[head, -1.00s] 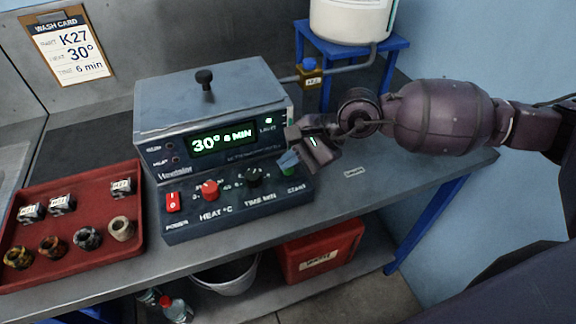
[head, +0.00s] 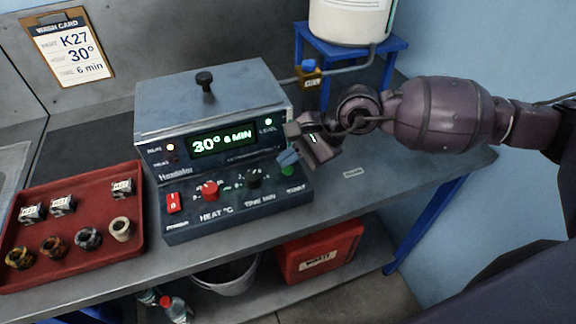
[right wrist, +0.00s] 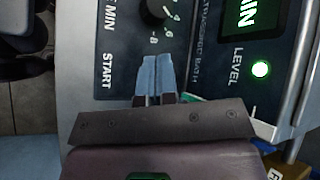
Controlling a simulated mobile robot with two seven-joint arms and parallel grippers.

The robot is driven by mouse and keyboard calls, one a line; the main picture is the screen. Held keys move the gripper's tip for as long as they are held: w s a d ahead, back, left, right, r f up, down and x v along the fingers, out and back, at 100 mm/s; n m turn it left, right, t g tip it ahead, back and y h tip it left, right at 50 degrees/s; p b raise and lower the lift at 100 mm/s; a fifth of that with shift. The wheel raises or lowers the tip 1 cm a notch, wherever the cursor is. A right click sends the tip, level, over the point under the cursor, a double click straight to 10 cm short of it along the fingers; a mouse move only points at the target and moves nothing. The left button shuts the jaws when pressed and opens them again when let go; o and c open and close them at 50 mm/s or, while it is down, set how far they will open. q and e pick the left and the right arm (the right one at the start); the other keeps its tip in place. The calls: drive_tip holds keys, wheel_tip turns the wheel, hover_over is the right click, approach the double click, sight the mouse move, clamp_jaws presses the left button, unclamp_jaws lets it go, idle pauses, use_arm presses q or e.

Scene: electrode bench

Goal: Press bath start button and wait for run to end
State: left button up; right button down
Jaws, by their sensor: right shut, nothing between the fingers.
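The ultrasonic bath (head: 215,92) stands on the bench, its lid closed. Its display (head: 222,140) reads 30° 6 MIN. The green start button (head: 288,170) is at the right end of the lower panel. My right gripper (head: 288,158) is shut and empty, its fingertips just above the button; I cannot tell whether they touch it. In the right wrist view the shut fingers (right wrist: 157,75) point at the panel beside the START label. My left gripper is not in view.
A red tray (head: 100,185) with several small parts lies left of the bath. A wash card (head: 72,45) hangs on the wall. A white tank (head: 350,20) stands on a blue stand behind. The bench right of the bath is mostly clear.

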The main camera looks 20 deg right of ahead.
sight(289, 170)
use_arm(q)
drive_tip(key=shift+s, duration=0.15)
use_arm(e)
drive_tip(key=shift+r, duration=0.2)
drive_tip(key=shift+r, duration=0.2)
drive_tip(key=shift+r+p, duration=0.35)
drive_tip(key=shift+r, duration=0.25)
wheel_tip(289, 170, up, 2)
drive_tip(key=shift+p, duration=0.4)
drive_tip(key=shift+r+p, duration=0.3)
drive_tip(key=shift+r, duration=0.4)
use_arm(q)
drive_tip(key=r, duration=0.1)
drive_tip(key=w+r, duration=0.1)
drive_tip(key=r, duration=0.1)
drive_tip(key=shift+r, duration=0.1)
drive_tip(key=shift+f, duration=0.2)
